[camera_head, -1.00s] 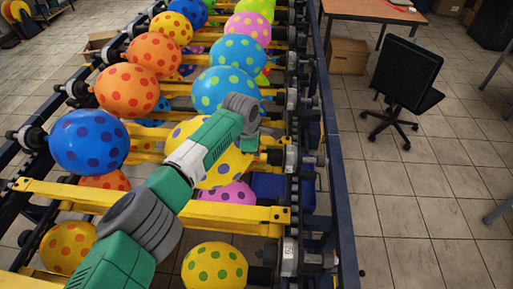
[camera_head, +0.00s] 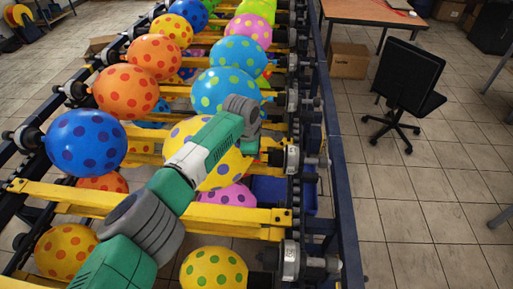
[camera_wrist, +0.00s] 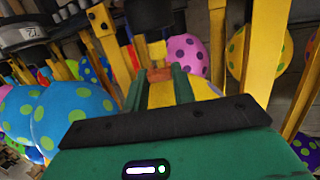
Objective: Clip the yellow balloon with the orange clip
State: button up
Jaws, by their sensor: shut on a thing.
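The yellow balloon (camera_head: 233,168) with purple dots lies across the rack, partly hidden behind my arm. Part of its yellow skin also shows beside the fingers in the wrist view (camera_wrist: 213,90). My gripper (camera_wrist: 158,78) has two green fingers pointing at the neck end of the balloon, beside the rack's right rail. It is shut on a small orange piece, which looks like the orange clip (camera_wrist: 159,74). The fingers hide most of the clip. I cannot tell whether it touches the balloon's neck. In the head view my fingertips are hidden behind the wrist.
A blue dotted balloon (camera_head: 226,89) lies just behind, and a pink one (camera_head: 228,195) hangs below. A yellow crossbar (camera_head: 160,208) runs in front. Dark rollers and holders (camera_head: 291,160) line the right rail. Open floor and a chair (camera_head: 409,82) are further right.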

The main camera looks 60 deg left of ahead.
jog(key=shift+b+x, duration=1.6)
jog(key=shift+b, duration=0.35)
dwell(0.5)
jog(key=shift+s+a, duration=0.15)
jog(key=shift+s, duration=0.05)
jog(key=o, duration=0.9)
jog(key=p+v, duration=0.2)
jog(key=p, duration=0.2)
jog(key=shift+w+r, duration=0.15)
jog(key=shift+r, duration=0.1)
jog(key=p+v, duration=0.2)
jog(key=p, duration=0.2)
jog(key=p+v, duration=0.2)
jog(key=p, duration=0.2)
jog(key=d+p+v, duration=0.1)
jog(key=p+v, duration=0.1)
jog(key=p, duration=0.2)
jog(key=shift+w+r, duration=0.2)
jog(key=shift+r, duration=0.1)
